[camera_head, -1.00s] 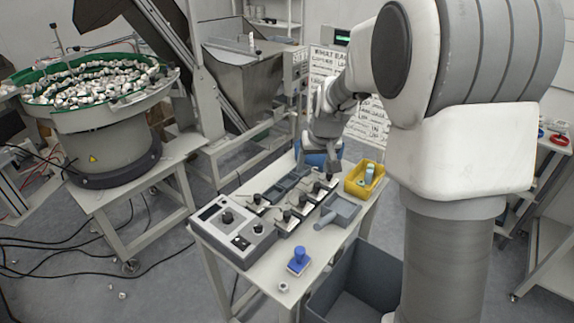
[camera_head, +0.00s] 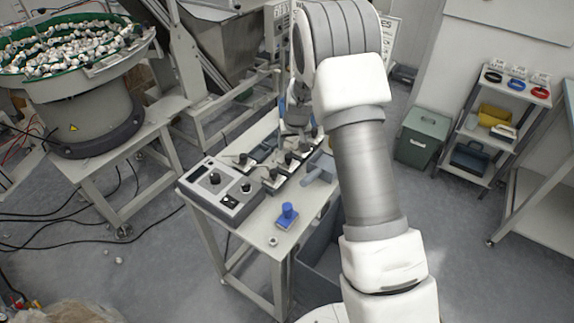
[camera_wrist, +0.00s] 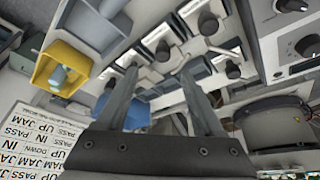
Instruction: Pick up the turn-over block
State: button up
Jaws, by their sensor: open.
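No label shows which object is the turn-over block, so I cannot tell for certain. My gripper (camera_wrist: 157,85) is open and empty, its two fingers apart over the back of the table. In the head view, my gripper is small and partly merged with the arm behind the row of black-knobbed fixtures (camera_head: 270,173). These fixtures also show beyond the fingertips in the wrist view (camera_wrist: 163,50). The blue block is not identifiable in the wrist view.
A grey control box (camera_head: 222,190) sits at the table's left. A grey tray with a handle (camera_wrist: 98,22) and a yellow bin (camera_wrist: 52,75) lie beside the fixtures. A dark bin (camera_head: 318,262) stands at the table's right.

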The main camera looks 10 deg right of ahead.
aim_at(289, 156)
jog(key=shift+a+p+x, duration=0.2)
jog(key=shift+p+x, duration=0.35)
jog(key=shift+x, duration=3.5)
jog(key=shift+s, duration=0.1)
grip_shut()
